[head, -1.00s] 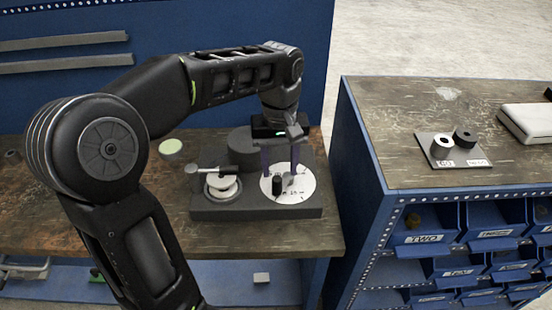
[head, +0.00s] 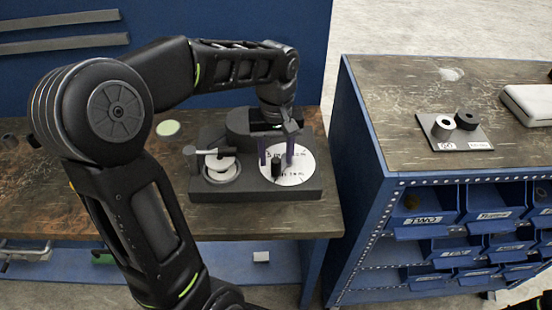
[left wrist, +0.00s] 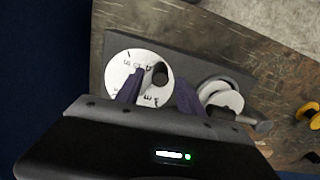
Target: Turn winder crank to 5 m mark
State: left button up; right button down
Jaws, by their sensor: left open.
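The winder (head: 215,205) is a dark grey block on the wooden bench. Its white dial disc (head: 304,168) lies flat at the right with small black marks, too small to read surely. A black upright crank knob (head: 276,168) stands on the dial; the knob also shows in the left wrist view (left wrist: 160,75). My left gripper (head: 277,162) is open above the dial, pointing down, with its purple fingers on either side of the knob. In the left wrist view the fingers (left wrist: 158,93) stand apart; I cannot tell whether either touches the knob.
A pale spool (head: 221,167) with a lever (head: 213,152) sits on the block's left. A dark round drum (head: 238,121) rises behind. A second bench (head: 410,95) at right carries a plate with two small cylinders (head: 442,128) and blue bins (head: 424,215) below.

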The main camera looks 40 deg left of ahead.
pick_arm(q)
jog(key=shift+f, duration=1.15)
jog(key=shift+c, duration=0.3)
grip_shut()
dwell(0.3)
